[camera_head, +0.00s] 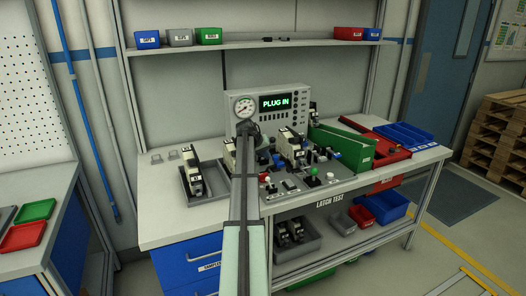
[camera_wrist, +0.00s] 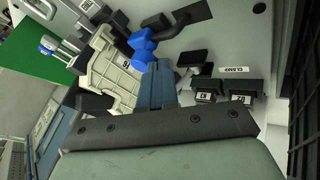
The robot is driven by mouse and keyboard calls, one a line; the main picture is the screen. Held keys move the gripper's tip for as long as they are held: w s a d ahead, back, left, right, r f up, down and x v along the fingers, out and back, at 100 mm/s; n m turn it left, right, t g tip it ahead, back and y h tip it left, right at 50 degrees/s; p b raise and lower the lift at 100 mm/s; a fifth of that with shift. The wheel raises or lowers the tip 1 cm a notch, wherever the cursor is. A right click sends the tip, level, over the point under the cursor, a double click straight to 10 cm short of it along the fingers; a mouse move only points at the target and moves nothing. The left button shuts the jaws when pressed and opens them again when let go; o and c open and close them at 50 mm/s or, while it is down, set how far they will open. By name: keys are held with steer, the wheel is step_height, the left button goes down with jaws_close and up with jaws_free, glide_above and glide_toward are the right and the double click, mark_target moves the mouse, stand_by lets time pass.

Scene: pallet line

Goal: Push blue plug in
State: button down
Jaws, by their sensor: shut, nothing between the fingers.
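The blue plug (camera_wrist: 141,52) is a bright blue lobed piece in the wrist view, beside a beige slotted housing (camera_wrist: 106,72) with a small label. My gripper (camera_wrist: 156,66) shows as narrow grey-blue fingers, closed together with nothing between them. The fingertips are close to the blue plug, at its lower right in the picture; I cannot tell whether they touch. How deep the plug sits is not clear. In the head view my arm covers part of the test bench, and the gripper is hard to make out. The panel display (camera_head: 275,103) reads "PLUG IN".
A clamp label (camera_wrist: 229,71) sits above dark labelled blocks (camera_wrist: 222,90) right of the fingers. A white-and-blue knob (camera_wrist: 48,45) and green panel (camera_wrist: 32,30) are at left.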

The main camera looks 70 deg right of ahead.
mark_target(274, 156)
steer(key=shift+s+d+f, duration=0.15)
steer(key=shift+d+f, duration=0.2)
steer(key=shift+f, duration=0.1)
steer(key=shift+s+d, duration=1.2)
steer(key=shift+s, duration=0.05)
steer(key=shift+r, duration=0.1)
steer(key=v, duration=1)
steer(key=shift+w, duration=0.2)
steer(key=shift+a, duration=0.1)
